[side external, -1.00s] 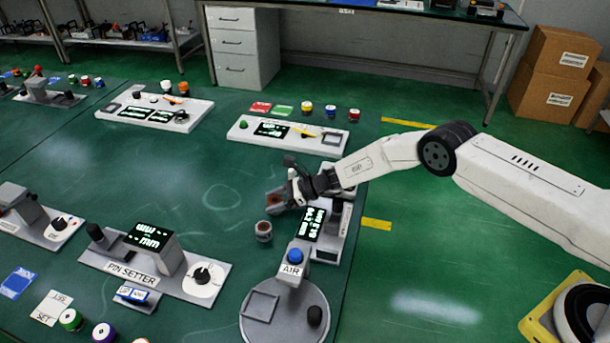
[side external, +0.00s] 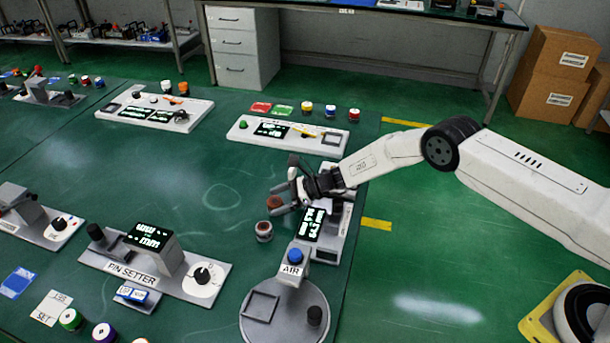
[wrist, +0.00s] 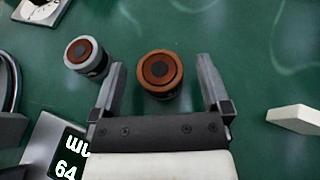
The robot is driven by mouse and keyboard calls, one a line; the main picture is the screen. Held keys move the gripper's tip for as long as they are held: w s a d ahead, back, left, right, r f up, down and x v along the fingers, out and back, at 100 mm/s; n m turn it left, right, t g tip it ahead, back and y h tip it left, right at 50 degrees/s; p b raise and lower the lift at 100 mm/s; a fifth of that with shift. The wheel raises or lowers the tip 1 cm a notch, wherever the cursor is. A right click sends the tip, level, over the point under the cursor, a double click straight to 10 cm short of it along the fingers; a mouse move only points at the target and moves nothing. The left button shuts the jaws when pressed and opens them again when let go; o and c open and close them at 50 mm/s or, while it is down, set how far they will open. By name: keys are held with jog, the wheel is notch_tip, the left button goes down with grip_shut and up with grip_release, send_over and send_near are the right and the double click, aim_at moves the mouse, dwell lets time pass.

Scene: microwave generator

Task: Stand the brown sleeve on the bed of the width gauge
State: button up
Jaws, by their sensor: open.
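The brown sleeve (side external: 275,203) stands upright on the green table. In the wrist view the sleeve (wrist: 159,72) lies between the fingertips, with a gap on each side. My gripper (side external: 284,192) is open and empty beside it, with fingers pointing toward it; it also shows in the wrist view (wrist: 160,80). A lit display unit (side external: 312,224) stands just below my gripper in the side view, and part of it shows at lower left in the wrist view (wrist: 66,160). I cannot tell whether this is the width gauge; no bed is clearly visible, as my gripper partly covers the unit.
A grey sleeve with a brown centre (side external: 264,231) stands close to the brown one. The AIR gauge (side external: 284,310) is in front, and the pin setter (side external: 155,265) is to the left. A white panel (side external: 288,134) lies behind.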

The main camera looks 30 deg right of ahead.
jog(key=shift+v, duration=3.3)
jog(key=shift+s+a+r, duration=0.1)
jog(key=shift+s+r, duration=0.05)
